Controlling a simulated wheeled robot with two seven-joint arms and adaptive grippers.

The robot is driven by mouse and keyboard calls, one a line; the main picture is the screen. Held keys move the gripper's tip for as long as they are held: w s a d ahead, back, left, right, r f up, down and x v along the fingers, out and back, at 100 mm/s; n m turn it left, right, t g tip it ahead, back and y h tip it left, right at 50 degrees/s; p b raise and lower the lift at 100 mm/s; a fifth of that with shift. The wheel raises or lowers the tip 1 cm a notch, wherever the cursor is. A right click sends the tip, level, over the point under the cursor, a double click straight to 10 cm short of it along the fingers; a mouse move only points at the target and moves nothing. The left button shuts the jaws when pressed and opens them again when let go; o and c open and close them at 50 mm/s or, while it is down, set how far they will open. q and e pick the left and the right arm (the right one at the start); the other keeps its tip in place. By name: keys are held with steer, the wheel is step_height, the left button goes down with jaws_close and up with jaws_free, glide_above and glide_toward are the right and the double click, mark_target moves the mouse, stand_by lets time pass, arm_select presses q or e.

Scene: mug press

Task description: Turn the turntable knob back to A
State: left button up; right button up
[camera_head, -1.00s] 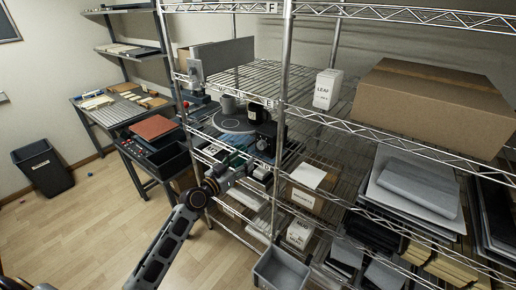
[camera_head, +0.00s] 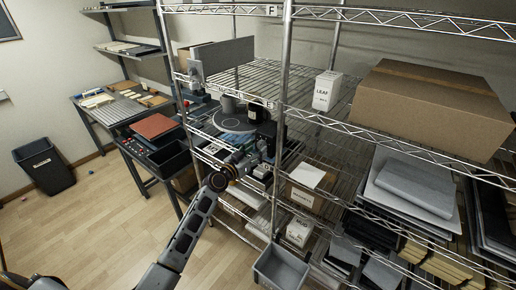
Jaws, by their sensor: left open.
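The turntable (camera_head: 231,126) is a round blue-grey disc on the middle shelf of the wire rack, behind the front post. A grey mug-like cylinder (camera_head: 228,105) and a dark one (camera_head: 256,112) stand on or beside it. A dark boxy unit (camera_head: 266,137) is at its right. My left arm comes up from the bottom, and its gripper (camera_head: 262,165) is at the shelf's front, just below and in front of that unit. The gripper is small here, and it partly hides the shelf edge. I cannot make out the knob or its letter. My right gripper is not in view.
The rack post (camera_head: 282,110) stands close to the right of the gripper. A grey bin (camera_head: 281,268), a cardboard box (camera_head: 433,108) and a white LEAF box (camera_head: 327,91) are to the right. The floor at left is open around a black waste bin (camera_head: 45,166).

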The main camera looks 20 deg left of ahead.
arm_select(q)
steer(key=shift+x, duration=0.95)
steer(key=c, duration=1)
steer(key=shift+c, duration=0.2)
